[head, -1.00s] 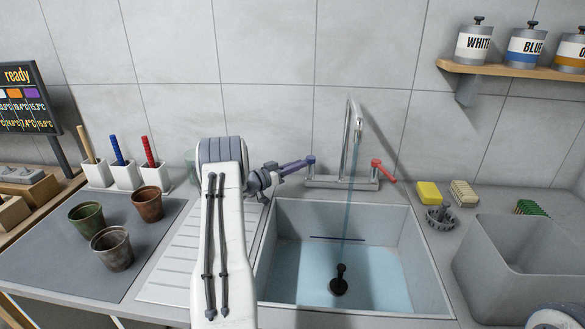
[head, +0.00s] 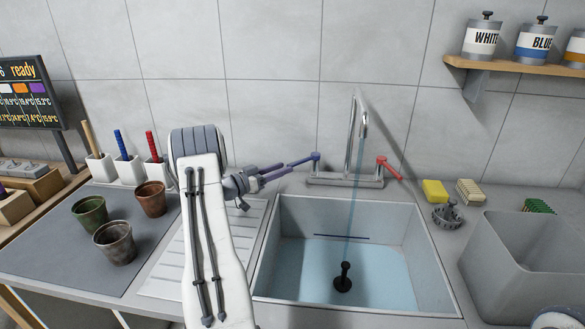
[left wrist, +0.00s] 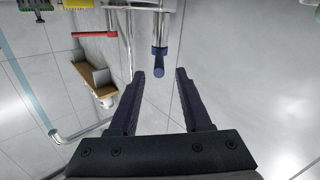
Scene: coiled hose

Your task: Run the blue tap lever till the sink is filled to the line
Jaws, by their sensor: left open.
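The blue tap lever (head: 303,161) sticks out to the left of the tap (head: 357,150) in the head view. A thin blue stream of water (head: 351,205) runs from the spout into the sink (head: 432,250). Pale blue water (head: 385,280) covers the sink floor, its back edge close below the dark fill line (head: 341,237). My left gripper (head: 285,169) is open, just left of the lever's end. In the left wrist view the lever (left wrist: 159,63) lies ahead of the gap between the open fingers (left wrist: 160,76). My right gripper is not in view.
A red lever (head: 388,167) is on the tap's right side. A black plug-like piece (head: 344,277) stands in the sink. A yellow sponge (head: 434,191), a brush and a grey bin (head: 515,262) are to the right. Several pots stand on the mat (head: 60,240) at left.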

